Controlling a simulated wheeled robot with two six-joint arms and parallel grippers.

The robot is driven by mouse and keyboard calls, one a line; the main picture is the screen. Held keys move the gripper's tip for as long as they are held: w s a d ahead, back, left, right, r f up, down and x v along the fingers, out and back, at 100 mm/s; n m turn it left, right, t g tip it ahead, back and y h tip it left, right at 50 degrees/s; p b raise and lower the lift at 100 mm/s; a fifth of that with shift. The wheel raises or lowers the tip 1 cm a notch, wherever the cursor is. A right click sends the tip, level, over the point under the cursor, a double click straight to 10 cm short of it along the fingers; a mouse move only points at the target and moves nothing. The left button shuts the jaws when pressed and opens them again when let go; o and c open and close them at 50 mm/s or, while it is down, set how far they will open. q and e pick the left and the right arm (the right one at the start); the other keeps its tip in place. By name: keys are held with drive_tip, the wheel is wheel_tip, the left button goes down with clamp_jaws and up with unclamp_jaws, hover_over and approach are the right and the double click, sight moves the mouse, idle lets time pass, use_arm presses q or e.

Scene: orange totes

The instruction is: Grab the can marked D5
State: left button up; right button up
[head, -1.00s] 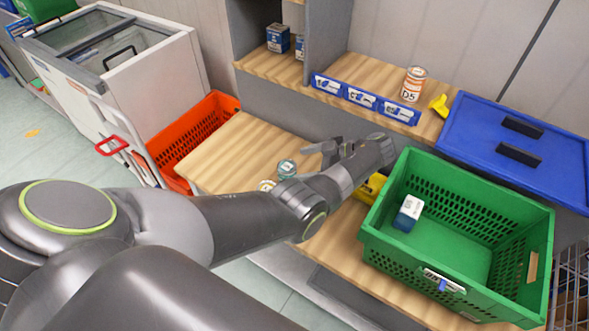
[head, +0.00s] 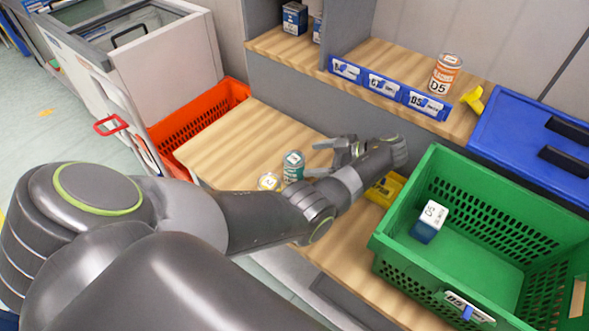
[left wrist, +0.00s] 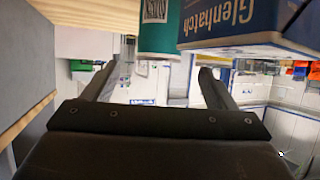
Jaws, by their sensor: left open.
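The orange and white can marked D5 (head: 445,75) stands upright on the upper wooden shelf, behind the blue label strip. My left gripper (head: 320,159) is open and empty over the lower wooden counter, below and left of that can and apart from it. A teal can (head: 293,166) stands just left of its fingertips. In the left wrist view my open fingers (left wrist: 162,80) show with a teal can (left wrist: 160,38) and a blue Glenhatch box (left wrist: 245,25) beyond them. The D5 can is not recognisable there. My right gripper is out of view.
A green crate (head: 400,262) holding a blue and white box (head: 430,221) stands right of my left gripper. A yellow object (head: 473,99) lies right of the D5 can, near a blue lid (head: 520,120). A blue label strip (head: 388,88) edges the shelf.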

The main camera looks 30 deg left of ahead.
sight(303, 160)
use_arm(q)
drive_tip(key=b+x, duration=0.2)
drive_tip(key=x, duration=0.2)
drive_tip(key=shift+a+f, duration=0.3)
drive_tip(key=shift+b+x, duration=0.95)
drive_tip(key=shift+x, duration=0.2)
drive_tip(key=shift+s+a+f+p, duration=0.15)
drive_tip(key=shift+a+p, duration=0.2)
drive_tip(key=shift+a, duration=0.2)
drive_tip(key=shift+s+a+f, duration=0.2)
drive_tip(key=shift+a+f, duration=0.05)
drive_tip(key=shift+a, duration=0.25)
drive_tip(key=c, duration=1.1)
drive_tip(key=shift+c, duration=0.9)
drive_tip(key=shift+r, duration=0.15)
